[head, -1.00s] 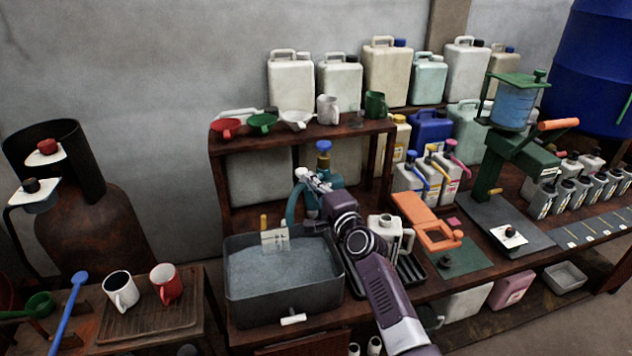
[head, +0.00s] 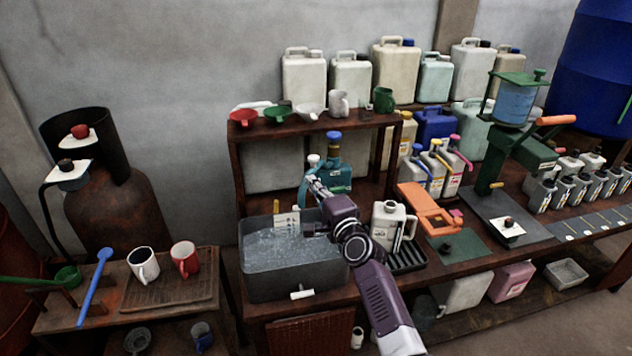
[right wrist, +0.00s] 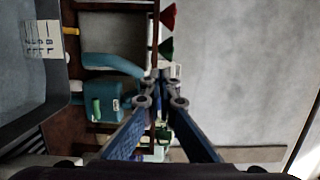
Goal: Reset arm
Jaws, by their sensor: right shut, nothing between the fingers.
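My right gripper (head: 314,182) is shut and empty. It is raised over the back right part of the grey vat (head: 256,284), in front of the teal pump (head: 336,176) with a blue cap. In the right wrist view, the fingers (right wrist: 164,86) meet at their tips, with the teal pump to their left. Whether they touch the pump cannot be told. The vat holds grey liquid with a rippled surface, and a white marked card (head: 287,224) stands at its back. My left gripper is not in view.
A white jug (head: 388,222) stands close to the right of my right arm. A shelf (head: 300,130) with funnels and mugs rises behind the vat. An orange device (head: 425,206) and a green press (head: 500,165) stand further right. Mugs sit on a low left table (head: 130,318).

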